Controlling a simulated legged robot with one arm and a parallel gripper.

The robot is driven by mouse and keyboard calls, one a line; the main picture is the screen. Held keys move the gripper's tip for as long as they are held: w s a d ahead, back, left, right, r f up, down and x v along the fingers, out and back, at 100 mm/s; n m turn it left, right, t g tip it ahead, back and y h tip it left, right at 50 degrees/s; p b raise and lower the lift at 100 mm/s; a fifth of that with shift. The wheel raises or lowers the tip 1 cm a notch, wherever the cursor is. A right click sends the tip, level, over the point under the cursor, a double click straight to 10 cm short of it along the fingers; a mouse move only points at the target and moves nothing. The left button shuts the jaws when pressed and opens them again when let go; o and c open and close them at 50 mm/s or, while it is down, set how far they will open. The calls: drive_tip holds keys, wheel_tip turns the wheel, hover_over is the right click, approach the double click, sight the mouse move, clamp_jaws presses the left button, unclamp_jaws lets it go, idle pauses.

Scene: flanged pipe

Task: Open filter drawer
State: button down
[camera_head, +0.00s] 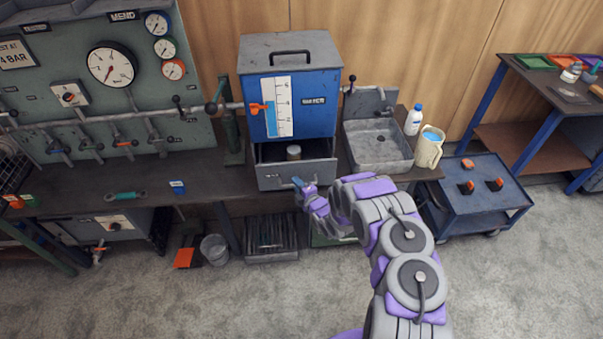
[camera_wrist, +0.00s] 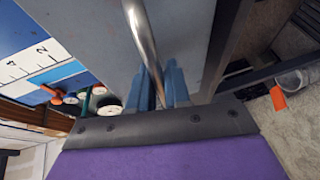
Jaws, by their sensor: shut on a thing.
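The filter drawer (camera_head: 272,176) is the grey drawer at the bottom of the blue filter cabinet (camera_head: 312,105). It stands pulled out, with its inside visible from above. A small pale-lidded jar (camera_head: 294,152) stands in it. My gripper (camera_head: 300,183) is at the drawer's front. In the wrist view the blue fingers (camera_wrist: 163,88) are shut on the silver bar handle (camera_wrist: 142,35), which runs between them in front of the grey drawer face (camera_wrist: 95,28). The fingers hide part of the handle.
A sink (camera_head: 378,146) with a bottle (camera_head: 413,120) and a jug (camera_head: 429,147) is right of the cabinet. A gauge panel (camera_head: 85,90) stands at left. A blue cart (camera_head: 478,190) is at right. Below are a slatted crate (camera_head: 271,238) and a bucket (camera_head: 214,249).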

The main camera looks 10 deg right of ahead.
drive_tip(key=s, duration=0.7)
drive_tip(key=shift+s+f+b, duration=0.2)
drive_tip(key=shift+s+b, duration=0.1)
drive_tip(key=shift+s, duration=0.05)
drive_tip(key=shift+a, duration=0.1)
drive_tip(key=c, duration=1.2)
unclamp_jaws()
drive_tip(key=shift+w, duration=0.1)
drive_tip(key=shift+o, duration=0.2)
drive_tip(key=shift+r, duration=0.1)
drive_tip(key=p+v, duration=0.6)
drive_tip(key=v, duration=1.1)
